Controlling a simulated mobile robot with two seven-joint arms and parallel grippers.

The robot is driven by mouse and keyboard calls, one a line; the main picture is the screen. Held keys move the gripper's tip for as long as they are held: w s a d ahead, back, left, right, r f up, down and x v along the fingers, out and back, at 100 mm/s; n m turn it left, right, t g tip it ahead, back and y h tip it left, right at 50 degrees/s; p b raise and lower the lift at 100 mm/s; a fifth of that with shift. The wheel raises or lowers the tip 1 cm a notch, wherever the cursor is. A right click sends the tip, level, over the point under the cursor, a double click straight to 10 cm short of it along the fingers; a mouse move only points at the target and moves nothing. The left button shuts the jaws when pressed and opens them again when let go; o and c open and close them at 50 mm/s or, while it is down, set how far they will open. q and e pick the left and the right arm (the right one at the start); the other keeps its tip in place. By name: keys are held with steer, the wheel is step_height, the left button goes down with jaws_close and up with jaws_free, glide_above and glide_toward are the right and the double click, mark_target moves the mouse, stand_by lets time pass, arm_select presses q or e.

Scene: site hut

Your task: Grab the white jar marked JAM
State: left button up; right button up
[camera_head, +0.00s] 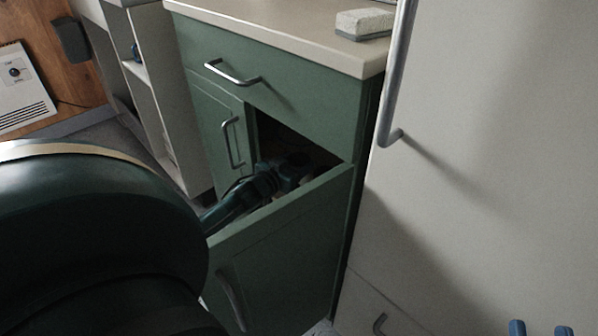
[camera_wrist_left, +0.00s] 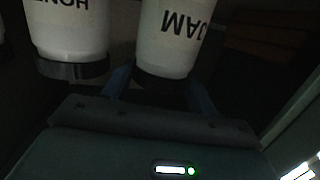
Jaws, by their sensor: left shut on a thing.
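The white jar marked JAM (camera_wrist_left: 172,38) shows upside down in the left wrist view, with a dark lid. My left gripper (camera_wrist_left: 158,84) has its blue fingers on both sides of this jar's lid end and is shut on it. In the head view my left arm reaches into the open green cabinet (camera_head: 290,240), and its fingertips and the jar are hidden inside. My right gripper (camera_head: 541,328) shows only as two blue fingertips, apart, at the bottom right.
A second white jar (camera_wrist_left: 66,28), its lettering partly cut off, stands just left of the JAM jar. The cabinet door is open in front of my arm. A sponge-like block (camera_head: 364,24) lies on the countertop (camera_head: 290,28). A tall white door (camera_head: 490,130) stands on the right.

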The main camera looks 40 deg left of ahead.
arm_select(q)
steer(key=c, duration=0.7)
steer(key=shift+c, duration=0.2)
steer(key=shift+r, duration=0.15)
